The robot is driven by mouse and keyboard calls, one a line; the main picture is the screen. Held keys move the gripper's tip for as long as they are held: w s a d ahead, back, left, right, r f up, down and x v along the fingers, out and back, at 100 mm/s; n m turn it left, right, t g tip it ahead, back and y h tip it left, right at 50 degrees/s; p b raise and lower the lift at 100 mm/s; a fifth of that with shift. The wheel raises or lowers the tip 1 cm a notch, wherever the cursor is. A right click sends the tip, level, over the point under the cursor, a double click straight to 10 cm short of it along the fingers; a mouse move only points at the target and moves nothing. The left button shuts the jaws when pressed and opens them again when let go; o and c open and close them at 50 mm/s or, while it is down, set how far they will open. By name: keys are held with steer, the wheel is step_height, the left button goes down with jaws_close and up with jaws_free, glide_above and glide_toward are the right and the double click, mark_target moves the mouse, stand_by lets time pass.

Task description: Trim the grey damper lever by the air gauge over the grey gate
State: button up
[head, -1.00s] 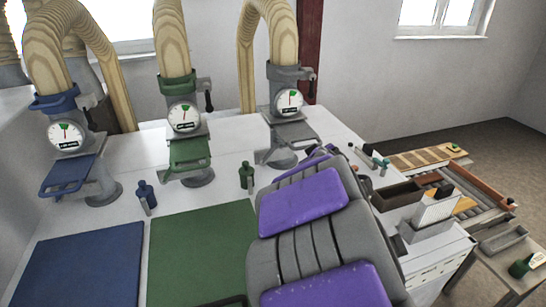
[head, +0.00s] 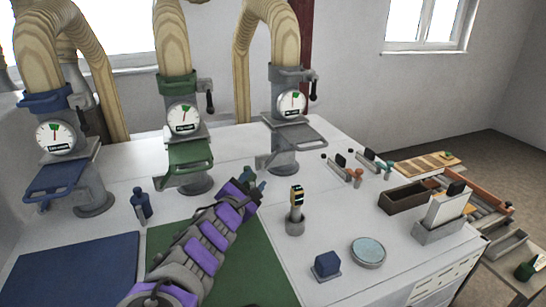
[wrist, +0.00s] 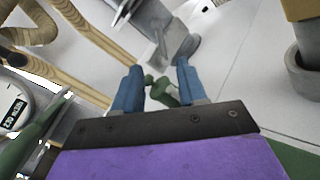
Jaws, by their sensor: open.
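The grey gate (head: 297,134) sticks out from the right-hand duct, with a round white air gauge (head: 291,104) above it. The gauge has a small green mark near its top; its exact reading is too small to tell. A dark-handled damper lever (head: 313,92) hangs at the right of that duct's grey collar. My gripper (head: 256,186) is in front of and below the grey gate, low over the bench and apart from the lever. In the wrist view its blue fingers (wrist: 158,86) are spread, with a green bottle-like object (wrist: 162,92) showing between them. I cannot tell whether they touch it.
A green gate (head: 189,154) and a blue gate (head: 60,180) stand to the left with their own gauges. A blue bottle (head: 141,204), brush cup (head: 296,222), blue block (head: 327,265) and round dish (head: 368,252) stand on the white bench. Wooden trays lie at right.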

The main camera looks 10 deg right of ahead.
mark_target(275, 154)
steer(key=shift+w+a+f+n+t, duration=0.15)
steer(key=shift+w+a+n+t, duration=0.15)
steer(key=shift+n, duration=0.1)
steer(key=x, duration=1.6)
steer(key=shift+s+d+f, duration=0.1)
steer(key=shift+s+d, duration=0.05)
steer(key=shift+d, duration=0.3)
steer(key=shift+w+d, duration=0.35)
steer(key=shift+w, duration=0.15)
steer(key=shift+a, duration=0.15)
steer(key=shift+c, duration=0.7)
jaws_close()
